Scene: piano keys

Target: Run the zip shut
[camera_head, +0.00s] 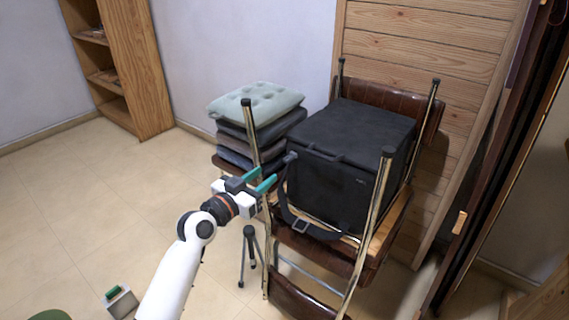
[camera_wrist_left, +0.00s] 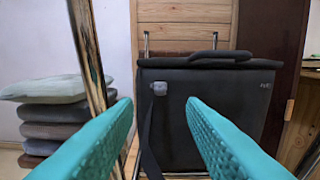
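A black box-shaped bag (camera_head: 345,155) sits on a chair, with a flat top and a handle on its front upper edge. It also shows in the left wrist view (camera_wrist_left: 225,115). A small grey tab (camera_wrist_left: 159,88), perhaps the zip pull, shows at the bag's upper left, above a dark hanging strap; in the head view it appears at the front left corner (camera_head: 290,157). I cannot make out the zip line. My left gripper (camera_head: 267,174) is open, with teal fingers pointing at that corner. In its wrist view the fingers (camera_wrist_left: 160,103) are apart and empty, with the tab between and above their tips.
Metal chair legs (camera_head: 375,220) rise around the bag, one (camera_head: 251,135) close to my left gripper. Stacked cushions (camera_head: 258,105) lie left of the bag. A small tripod (camera_head: 249,255) stands below my gripper. The floor (camera_head: 80,215) at the left is mostly clear.

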